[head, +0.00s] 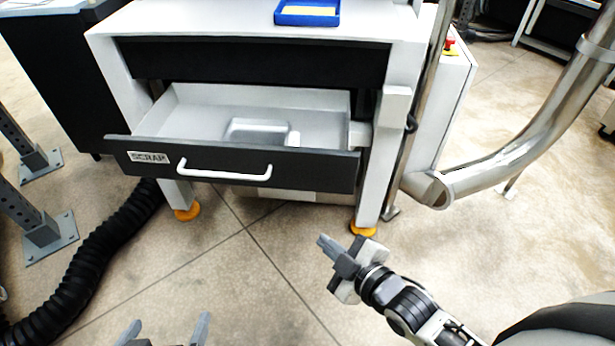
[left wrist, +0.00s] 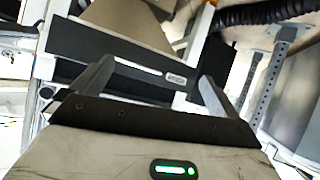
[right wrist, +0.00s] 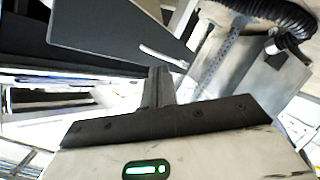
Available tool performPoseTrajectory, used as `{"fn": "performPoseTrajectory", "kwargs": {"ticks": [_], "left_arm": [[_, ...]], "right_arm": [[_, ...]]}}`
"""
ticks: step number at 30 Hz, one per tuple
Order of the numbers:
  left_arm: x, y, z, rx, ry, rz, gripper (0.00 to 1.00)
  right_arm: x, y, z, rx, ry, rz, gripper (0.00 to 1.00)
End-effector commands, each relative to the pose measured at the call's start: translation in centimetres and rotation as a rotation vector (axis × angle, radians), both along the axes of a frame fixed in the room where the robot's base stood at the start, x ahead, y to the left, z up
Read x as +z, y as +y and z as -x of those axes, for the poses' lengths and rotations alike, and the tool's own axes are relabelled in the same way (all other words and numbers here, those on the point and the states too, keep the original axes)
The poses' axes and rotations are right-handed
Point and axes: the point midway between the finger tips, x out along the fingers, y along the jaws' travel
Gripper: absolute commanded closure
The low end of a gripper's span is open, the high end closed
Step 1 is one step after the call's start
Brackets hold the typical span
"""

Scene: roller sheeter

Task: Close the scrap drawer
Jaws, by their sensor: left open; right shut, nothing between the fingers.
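The scrap drawer (head: 310,170) stands pulled out of the white machine, with its grey inside showing. Its dark front bears a SCRAP label (head: 149,158) and a white bar handle (head: 225,172). My left gripper (head: 168,328) is open and empty at the bottom edge of the head view, in front of and below the drawer. In the left wrist view the drawer front (left wrist: 95,55) shows beyond its spread fingers (left wrist: 155,85). My right gripper (head: 325,243) is shut and empty, below the drawer's right end and apart from it. In the right wrist view its fingers (right wrist: 160,85) are together.
A grey metal pipe (head: 530,140) and a post stand right of the machine. A black corrugated hose (head: 85,275) lies on the floor at left, near steel feet (head: 50,232). A blue tray (head: 307,12) sits on top. The floor before the drawer is clear.

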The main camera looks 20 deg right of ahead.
Motion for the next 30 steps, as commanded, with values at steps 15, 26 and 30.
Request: {"fn": "performPoseTrajectory", "kwargs": {"ticks": [15,26,30], "left_arm": [[-1.5,-0.4,0.6,-0.006,-0.03,0.027,0.0],[-2.0,-0.5,0.6,-0.008,-0.04,0.027,0.0],[-2.3,-0.5,0.7,-0.01,-0.039,0.026,0.0]], "right_arm": [[-0.6,-4.2,-7.1,0.157,-0.53,0.749,1.0],[-0.7,-1.9,-14.2,0.156,-0.528,0.745,1.0],[-0.7,-2.1,-16.5,0.158,-0.525,0.749,1.0]]}}
